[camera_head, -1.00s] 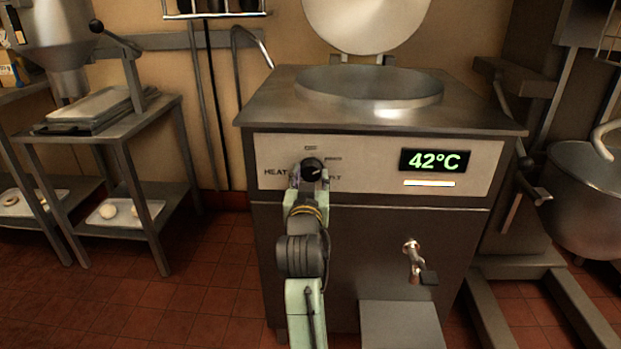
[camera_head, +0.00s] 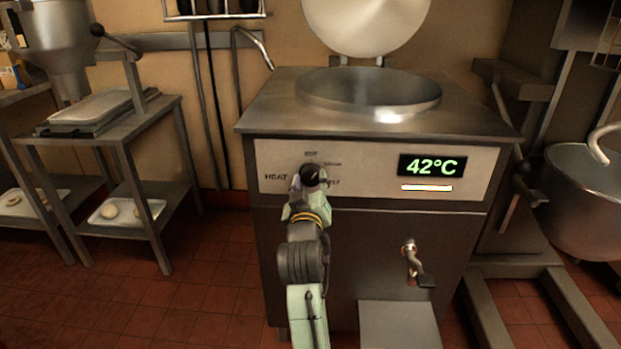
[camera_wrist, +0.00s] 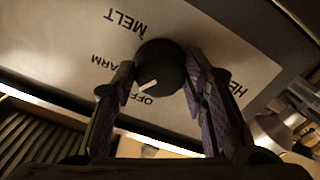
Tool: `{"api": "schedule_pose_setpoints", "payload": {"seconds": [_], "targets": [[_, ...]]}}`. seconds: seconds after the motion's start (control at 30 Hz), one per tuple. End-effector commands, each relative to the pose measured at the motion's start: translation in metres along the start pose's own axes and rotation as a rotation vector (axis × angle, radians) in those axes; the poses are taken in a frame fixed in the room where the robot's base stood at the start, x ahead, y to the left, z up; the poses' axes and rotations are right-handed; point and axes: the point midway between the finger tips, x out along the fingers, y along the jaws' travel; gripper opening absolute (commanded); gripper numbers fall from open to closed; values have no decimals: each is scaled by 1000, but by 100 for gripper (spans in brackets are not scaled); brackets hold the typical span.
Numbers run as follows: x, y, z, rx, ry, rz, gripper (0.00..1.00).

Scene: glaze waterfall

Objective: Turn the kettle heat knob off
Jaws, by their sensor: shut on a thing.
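The black round heat knob (camera_wrist: 160,62) is on the light front panel of the kettle (camera_head: 380,226). It also shows in the head view (camera_head: 310,174), partly covered by my gripper (camera_head: 306,192). In the wrist view my gripper (camera_wrist: 159,70) has one purple-padded finger on each side of the knob and is shut on it. The knob's white pointer is toward the OFF label (camera_wrist: 143,99). MELT (camera_wrist: 126,22) and a partly hidden label ending in ARM (camera_wrist: 107,62) are printed around it.
The kettle's display (camera_head: 432,166) reads 42°C. A drain tap (camera_head: 414,262) sticks out lower on the front. A side table (camera_head: 150,115) stands left and a mixer bowl (camera_head: 580,200) right. The red tiled floor is clear at left front.

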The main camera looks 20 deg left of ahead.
Motion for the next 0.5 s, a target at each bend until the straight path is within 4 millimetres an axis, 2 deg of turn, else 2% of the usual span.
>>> {"api": "schedule_pose_setpoints", "payload": {"seconds": [0.5], "targets": [[0, 2, -1, -432, -1, 1, 12]]}}
